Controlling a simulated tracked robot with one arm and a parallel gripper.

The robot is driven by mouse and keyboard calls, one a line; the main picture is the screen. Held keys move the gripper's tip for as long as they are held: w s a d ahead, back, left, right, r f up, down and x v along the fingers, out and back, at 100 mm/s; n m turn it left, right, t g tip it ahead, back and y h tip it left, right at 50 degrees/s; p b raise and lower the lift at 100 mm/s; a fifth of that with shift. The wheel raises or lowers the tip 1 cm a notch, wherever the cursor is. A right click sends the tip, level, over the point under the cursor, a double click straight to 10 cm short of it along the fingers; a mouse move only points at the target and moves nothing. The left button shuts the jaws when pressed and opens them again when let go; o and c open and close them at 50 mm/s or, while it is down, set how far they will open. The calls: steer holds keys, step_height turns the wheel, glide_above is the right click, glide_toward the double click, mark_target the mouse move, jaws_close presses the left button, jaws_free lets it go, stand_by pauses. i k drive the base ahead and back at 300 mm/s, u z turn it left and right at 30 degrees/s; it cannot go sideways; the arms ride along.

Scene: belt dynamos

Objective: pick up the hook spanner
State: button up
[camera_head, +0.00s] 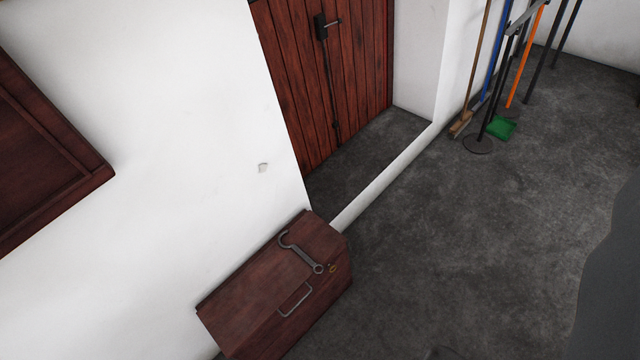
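The hook spanner (301,252) is a grey metal tool with a curved hook at its upper left end and a ring at its lower right end. It lies on the lid of a dark red-brown wooden chest (250,297), near the chest's far end. The chest stands on the floor against the white wall and has a metal handle (295,299) close to the spanner. My gripper is not clearly in view.
A wooden door (330,70) stands in a recess behind the chest. Brooms and poles with a green dustpan (500,128) stand at the upper right. A dark grey shape (612,290) fills the right edge. The grey floor (450,220) between is clear.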

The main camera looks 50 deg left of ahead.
mark_target(295, 248)
steer(key=i, duration=1)
steer(key=u, duration=2.55)
steer(key=k, duration=0.9)
steer(key=u, duration=0.1)
steer(key=i, duration=0.9)
steer(key=z, duration=0.05)
